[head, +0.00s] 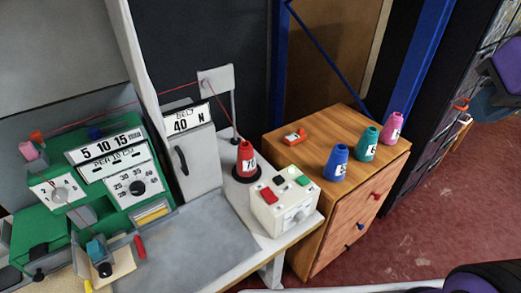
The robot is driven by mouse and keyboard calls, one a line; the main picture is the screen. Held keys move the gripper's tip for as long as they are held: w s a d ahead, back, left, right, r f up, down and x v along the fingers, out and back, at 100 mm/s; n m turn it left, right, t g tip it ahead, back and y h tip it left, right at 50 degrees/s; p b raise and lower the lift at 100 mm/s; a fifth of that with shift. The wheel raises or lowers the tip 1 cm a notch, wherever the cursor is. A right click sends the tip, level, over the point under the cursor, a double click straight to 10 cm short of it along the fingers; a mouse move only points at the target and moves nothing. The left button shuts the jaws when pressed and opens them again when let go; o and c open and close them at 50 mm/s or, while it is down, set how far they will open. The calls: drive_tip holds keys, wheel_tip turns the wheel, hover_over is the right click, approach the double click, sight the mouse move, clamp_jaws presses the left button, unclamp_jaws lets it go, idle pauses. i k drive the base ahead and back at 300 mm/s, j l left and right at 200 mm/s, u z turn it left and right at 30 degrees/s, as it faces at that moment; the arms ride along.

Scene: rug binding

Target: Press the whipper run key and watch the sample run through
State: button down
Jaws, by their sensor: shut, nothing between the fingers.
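A cream control box (285,212) stands at the table's right end. It has a red key (267,196), a green key (303,180), dark keys between them and a white knob (296,214) on its front. Which key is the run key cannot be read. A green machine (120,213) with dials and number plates stands at the left. A small beige piece (118,262), perhaps the sample, lies at its front, partly under a dark and teal part. My gripper is not in view.
A red thread cone (246,160) stands behind the control box, its thread reaching up and left. A grey box (190,158) is labelled BELT 40 N. A wooden cabinet (345,215) holds blue, green and pink cones. The grey tabletop (205,235) is clear in the middle.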

sight(303, 180)
drive_tip(key=k+j, duration=0.8)
drive_tip(key=u, duration=0.4)
drive_tip(key=k+j+u, duration=0.1)
drive_tip(key=u, duration=0.3)
drive_tip(key=j+u, duration=0.15)
drive_tip(key=u, duration=0.3)
drive_tip(key=j+u, duration=0.1)
drive_tip(key=u, duration=0.3)
